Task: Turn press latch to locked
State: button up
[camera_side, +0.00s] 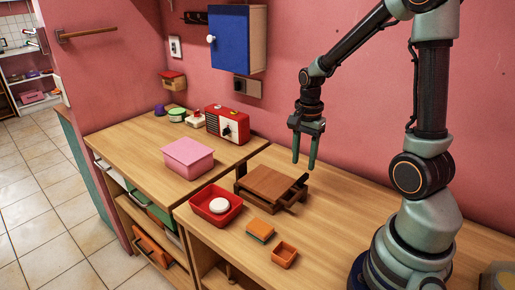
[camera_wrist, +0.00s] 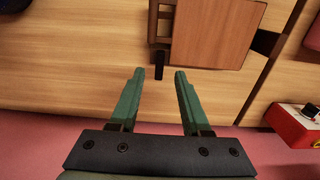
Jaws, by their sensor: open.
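The press (camera_side: 268,188) is a low brown wooden block with a flat top board, standing on the counter. In the wrist view its board (camera_wrist: 215,30) fills the top middle. A dark bar (camera_wrist: 160,55) runs along the board's left edge in that view and juts toward my gripper; it looks like the latch, but its setting cannot be told. My gripper (camera_side: 303,165) is open and empty, pointing down, above the press's far right corner. In the wrist view the fingertips (camera_wrist: 160,74) appear on either side of the bar's end, with no visible contact.
A red tray (camera_side: 228,216) with a white round item, a small orange-topped block (camera_side: 260,230) and an orange box (camera_side: 285,256) sit in front. A pink box (camera_side: 188,158) and a red radio (camera_side: 228,124) stand left. The pink wall is behind.

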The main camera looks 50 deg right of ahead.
aim_at(302, 178)
jog(key=shift+f, duration=2.75)
jog(key=shift+c, duration=0.3)
grip_shut()
